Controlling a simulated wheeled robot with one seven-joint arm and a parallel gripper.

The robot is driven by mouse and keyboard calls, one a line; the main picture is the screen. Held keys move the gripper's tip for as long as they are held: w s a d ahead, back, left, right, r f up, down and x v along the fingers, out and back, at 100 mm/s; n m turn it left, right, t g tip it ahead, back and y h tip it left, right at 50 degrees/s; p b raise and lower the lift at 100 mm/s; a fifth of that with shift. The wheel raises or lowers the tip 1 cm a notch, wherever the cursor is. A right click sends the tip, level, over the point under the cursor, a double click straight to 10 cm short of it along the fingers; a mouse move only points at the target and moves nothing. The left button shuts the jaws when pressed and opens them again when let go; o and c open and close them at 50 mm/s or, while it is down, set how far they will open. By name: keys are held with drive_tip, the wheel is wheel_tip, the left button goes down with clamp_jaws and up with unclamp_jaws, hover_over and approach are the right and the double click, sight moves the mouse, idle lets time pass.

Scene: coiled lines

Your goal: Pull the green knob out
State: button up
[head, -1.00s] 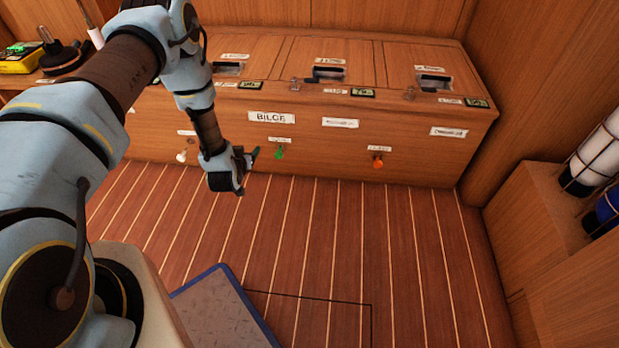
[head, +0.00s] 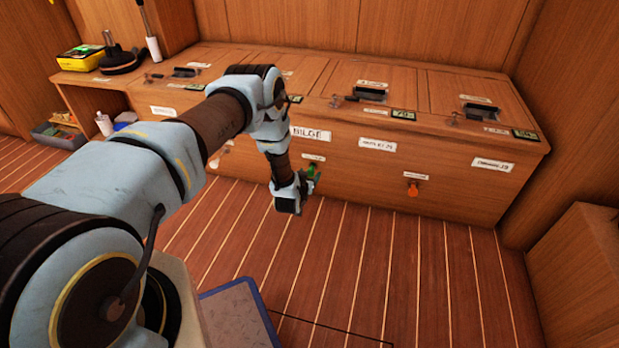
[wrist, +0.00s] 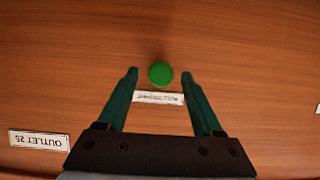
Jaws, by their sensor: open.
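The green knob (head: 312,172) sits on the front face of the wooden bench locker, below the BILGE label. In the wrist view the round green knob (wrist: 160,73) shows between and a little beyond my two fingertips, with a small white label just below it. My gripper (head: 306,178) is at the bench front, right by the knob. In the wrist view my gripper (wrist: 159,74) is open, with one dark green finger on each side of the knob and a gap on both sides. The knob is partly hidden by my gripper in the head view.
An orange knob (head: 412,188) is on the same bench front (head: 455,190), to the right. A pale knob is at the left, mostly behind my arm. A blue-edged grey mat (head: 235,315) lies on the striped floor. Floor before the bench is clear.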

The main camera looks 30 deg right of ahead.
drive_tip(key=shift+w+d+f, duration=0.1)
drive_tip(key=shift+w+d, duration=0.1)
drive_tip(key=shift+w, duration=0.05)
clamp_jaws()
idle(0.5)
idle(0.9)
